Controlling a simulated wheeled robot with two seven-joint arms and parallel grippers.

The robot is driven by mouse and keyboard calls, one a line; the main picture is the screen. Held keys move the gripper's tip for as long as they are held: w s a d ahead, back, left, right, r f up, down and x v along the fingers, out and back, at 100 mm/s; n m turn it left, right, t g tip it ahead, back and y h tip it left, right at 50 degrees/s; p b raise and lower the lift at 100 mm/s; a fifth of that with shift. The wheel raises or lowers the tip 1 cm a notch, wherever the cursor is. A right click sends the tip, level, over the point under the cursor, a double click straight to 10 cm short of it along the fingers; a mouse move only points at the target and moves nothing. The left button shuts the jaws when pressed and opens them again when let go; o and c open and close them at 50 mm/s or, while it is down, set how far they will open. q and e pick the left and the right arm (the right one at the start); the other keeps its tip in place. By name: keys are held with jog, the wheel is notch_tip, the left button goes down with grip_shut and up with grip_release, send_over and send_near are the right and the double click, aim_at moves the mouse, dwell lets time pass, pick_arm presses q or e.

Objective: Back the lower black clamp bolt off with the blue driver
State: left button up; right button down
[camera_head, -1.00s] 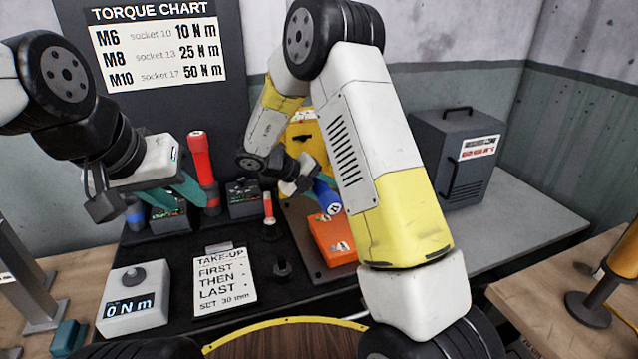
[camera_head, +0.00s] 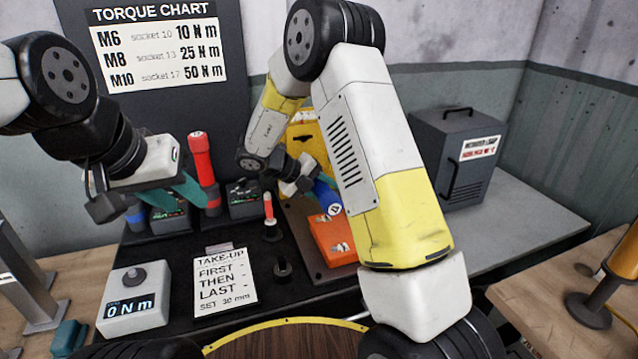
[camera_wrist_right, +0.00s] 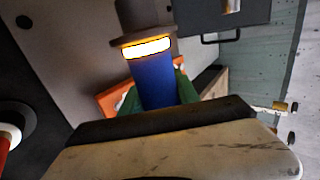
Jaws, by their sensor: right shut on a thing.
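The blue driver (camera_head: 327,197) is held in my right gripper (camera_head: 314,188), which is shut on it in front of the yellow housing (camera_head: 306,132). In the right wrist view the blue driver (camera_wrist_right: 153,82) stands between the green fingers, with a glowing band and a dark collar above the blue part. The lower black clamp bolt cannot be made out; my right arm covers much of that area.
An orange block (camera_head: 330,238) lies below the blue driver. A torque readout box (camera_head: 136,300), a take-up card (camera_head: 224,281) and a small red-handled tool (camera_head: 269,208) stand on the dark bench. A grey cabinet (camera_head: 455,155) stands on the right, with bare grey bench beside it.

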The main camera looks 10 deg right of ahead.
jog(key=shift+r, duration=0.1)
dwell(0.3)
jog(key=shift+s+d, duration=0.25)
jog(key=shift+s, duration=0.95)
jog(key=shift+s+d, duration=0.2)
jog(key=shift+s, duration=1)
